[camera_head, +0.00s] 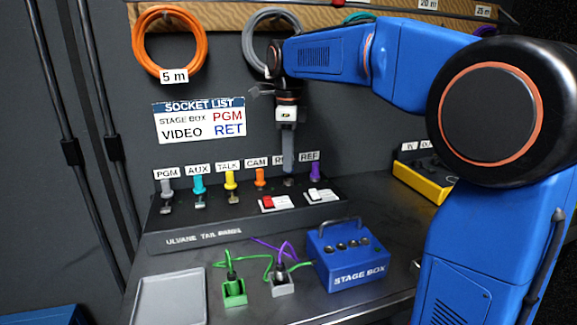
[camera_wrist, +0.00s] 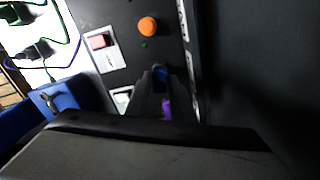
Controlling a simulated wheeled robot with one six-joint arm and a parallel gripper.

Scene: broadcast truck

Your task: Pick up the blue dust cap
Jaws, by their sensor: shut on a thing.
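The blue dust cap (camera_wrist: 160,73) shows in the wrist view as a small blue patch between the fingertips of my gripper (camera_wrist: 161,88). In the head view my gripper (camera_head: 289,168) points straight down at the sloped tail panel (camera_head: 205,234), in the RET position between the orange cap (camera_head: 260,176) and the purple cap (camera_head: 314,170). My gripper is shut on the blue cap. The fingers hide the cap in the head view, and I cannot tell whether it still touches its socket.
Grey, teal and yellow (camera_head: 231,180) caps stand further left on the panel. Two switches (camera_head: 275,203) sit in front of the gripper. A blue stage box (camera_head: 347,258), green and grey plugs with cables, and an empty grey tray (camera_head: 168,299) are on the desk.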

